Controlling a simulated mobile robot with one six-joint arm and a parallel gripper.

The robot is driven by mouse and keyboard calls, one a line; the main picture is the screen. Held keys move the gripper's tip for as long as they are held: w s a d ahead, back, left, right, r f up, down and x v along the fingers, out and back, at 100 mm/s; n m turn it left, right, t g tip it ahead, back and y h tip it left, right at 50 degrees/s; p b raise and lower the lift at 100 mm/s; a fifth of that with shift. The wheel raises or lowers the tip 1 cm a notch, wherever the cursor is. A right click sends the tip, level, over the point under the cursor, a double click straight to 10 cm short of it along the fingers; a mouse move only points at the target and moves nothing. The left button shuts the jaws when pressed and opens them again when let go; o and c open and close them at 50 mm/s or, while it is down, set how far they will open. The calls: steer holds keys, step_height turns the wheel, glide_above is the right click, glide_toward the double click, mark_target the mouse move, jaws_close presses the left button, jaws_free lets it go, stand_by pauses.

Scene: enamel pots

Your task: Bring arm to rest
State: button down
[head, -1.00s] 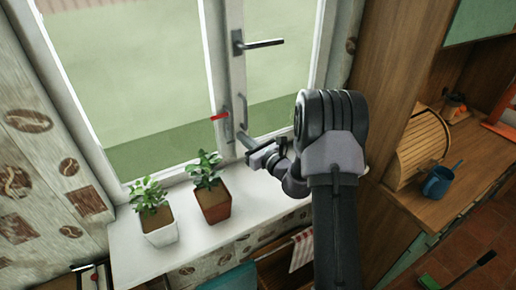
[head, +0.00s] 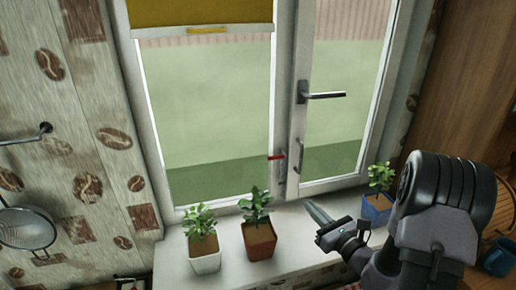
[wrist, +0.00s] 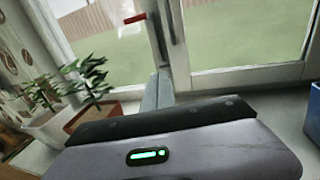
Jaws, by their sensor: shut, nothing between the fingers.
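My gripper (head: 316,211) is at the right in the head view, above the white windowsill (head: 292,219). It is shut and empty, and its fingers point up and left towards the window. In the wrist view the shut fingers (wrist: 157,92) show in front of the window frame. A red-brown pot with a green plant (head: 259,240) stands to the left of the gripper, apart from it. A blue pot with a plant (head: 376,208) stands to its right, partly behind my arm.
A white pot with a plant (head: 204,252) stands on the sill at the left. The window (head: 209,110) has a handle (head: 322,95) and a yellow blind (head: 198,12). A sieve (head: 27,228) hangs at far left. A blue mug (head: 497,258) is at far right.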

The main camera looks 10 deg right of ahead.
steer(key=s+a+r+n+g+y, duration=0.1)
steer(key=a+r+n+g+y, duration=0.15)
steer(key=a, duration=0.35)
steer(key=s+a+r+n+g+y, duration=0.1)
steer(key=a+r+n+y, duration=0.2)
steer(key=a+n, duration=0.15)
steer(key=s+a+r+n+g+y+b, duration=0.25)
steer(key=s+a+n+g, duration=0.7)
steer(key=a, duration=0.55)
steer(key=s+f+n+g+h, duration=0.15)
steer(key=s+n+h, duration=0.55)
steer(key=s, duration=0.7)
steer(key=s+d+r+n+t+h+b, duration=0.1)
steer(key=d+n+t+h, duration=0.2)
steer(key=d+n, duration=0.2)
steer(key=shift+s+d+r, duration=0.35)
